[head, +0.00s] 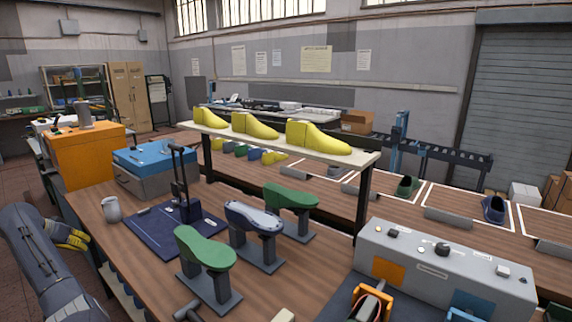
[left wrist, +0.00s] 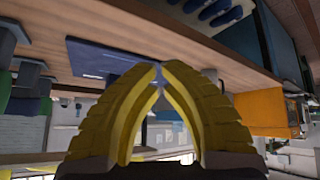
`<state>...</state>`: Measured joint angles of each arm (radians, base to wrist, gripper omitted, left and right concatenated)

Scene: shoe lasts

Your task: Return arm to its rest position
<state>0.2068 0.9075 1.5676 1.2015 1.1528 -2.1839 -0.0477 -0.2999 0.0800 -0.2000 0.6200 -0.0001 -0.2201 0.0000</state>
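My left arm comes in at the left edge of the head view, beside the workbench. Its yellow-fingered left gripper (head: 72,238) is just off the bench's left edge, left of the white mug (head: 112,209). In the left wrist view the yellow fingertips (left wrist: 158,73) come together with nothing between them, and a narrow gap shows lower between the curved fingers. The gripper is shut and empty. My right gripper does not show in either view.
The wooden bench (head: 140,262) holds a dark blue plate (head: 150,224) with a post, green lasts (head: 205,250) on stands and a grey control box (head: 440,262). Yellow lasts (head: 318,137) stand on a raised shelf. A blue-topped box (head: 155,163) and an orange cabinet (head: 90,155) are farther back.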

